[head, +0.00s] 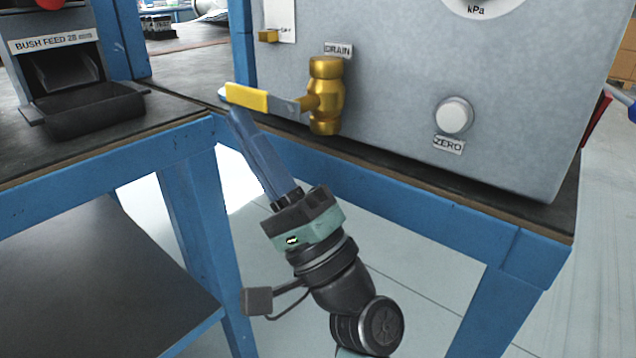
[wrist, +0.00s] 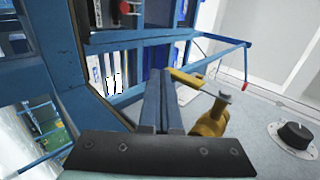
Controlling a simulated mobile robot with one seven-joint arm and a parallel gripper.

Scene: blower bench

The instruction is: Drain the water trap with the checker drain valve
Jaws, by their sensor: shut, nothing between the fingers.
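The brass drain valve (head: 326,95) is on the front of the grey checker box under a DRAIN label. Its lever (head: 249,97), with a yellow sleeve, points left and lies roughly level, across the upright valve body. My gripper (head: 236,108) is shut and empty. Its blue fingers reach up from below, with the tips at the lever's free left end; the lever hides part of them. In the wrist view the fingertips (wrist: 161,73) are just left of the yellow lever (wrist: 187,80), with the valve body (wrist: 211,120) to the right. I cannot tell whether they touch.
A ZERO knob (head: 455,116) is right of the valve, below a kPa gauge (head: 478,6). A small brass fitting (head: 269,36) is up left. A black bush feed bin (head: 92,108) stands on the left bench. Blue bench rails (head: 400,195) run below the box.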

